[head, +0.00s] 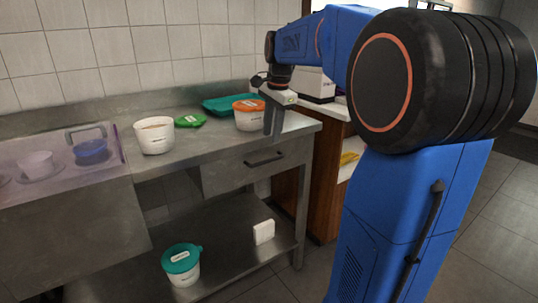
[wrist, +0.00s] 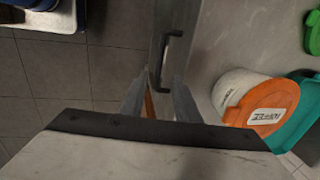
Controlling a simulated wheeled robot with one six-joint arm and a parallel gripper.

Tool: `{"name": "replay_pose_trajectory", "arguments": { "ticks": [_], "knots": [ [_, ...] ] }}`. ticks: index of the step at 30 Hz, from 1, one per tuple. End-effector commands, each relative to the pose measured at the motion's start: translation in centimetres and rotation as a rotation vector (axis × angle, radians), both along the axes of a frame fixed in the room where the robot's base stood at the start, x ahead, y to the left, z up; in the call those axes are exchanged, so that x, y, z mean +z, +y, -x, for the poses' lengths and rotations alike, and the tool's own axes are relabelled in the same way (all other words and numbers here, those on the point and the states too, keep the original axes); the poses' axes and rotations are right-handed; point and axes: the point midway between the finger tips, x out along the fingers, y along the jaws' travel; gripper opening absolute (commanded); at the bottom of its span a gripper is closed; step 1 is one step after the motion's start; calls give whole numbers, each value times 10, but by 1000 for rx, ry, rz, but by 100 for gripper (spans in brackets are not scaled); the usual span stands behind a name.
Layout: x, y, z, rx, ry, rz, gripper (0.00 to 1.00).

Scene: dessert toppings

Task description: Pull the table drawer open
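The metal table's drawer (head: 228,172) is under the right part of the tabletop and looks shut. Its dark bar handle (head: 264,159) is on the drawer front. The handle also shows in the wrist view (wrist: 166,62), just beyond the fingertips. My gripper (head: 273,132) points down near the table's front edge, above the handle in the head view. In the wrist view my gripper (wrist: 161,77) has its two fingers apart, with nothing seen between them. The handle appears clear of the fingers, though the exact height gap cannot be told.
An orange-lidded tub (head: 249,119) stands close behind my gripper. A white tub (head: 154,137), a green lid (head: 190,121) and a teal tray (head: 216,106) are on the tabletop (head: 205,147). A teal-lidded tub (head: 183,267) and white block (head: 264,232) sit on the lower shelf.

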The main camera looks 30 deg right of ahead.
Motion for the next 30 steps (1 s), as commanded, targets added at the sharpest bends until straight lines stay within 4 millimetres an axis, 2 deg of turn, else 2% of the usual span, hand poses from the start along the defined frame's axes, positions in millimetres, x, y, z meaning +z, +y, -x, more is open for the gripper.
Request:
{"name": "replay_pose_trajectory", "arguments": {
  "ticks": [9,15,21,29,30],
  "knots": [
    [-56,1,-10,1,3,-1,29],
    [-80,1,-15,0,2,-1,29],
    [-90,1,-17,0,0,0,29],
    [-91,1,-17,1,0,0,29],
    [-91,1,-17,1,0,0,25]
  ]
}}
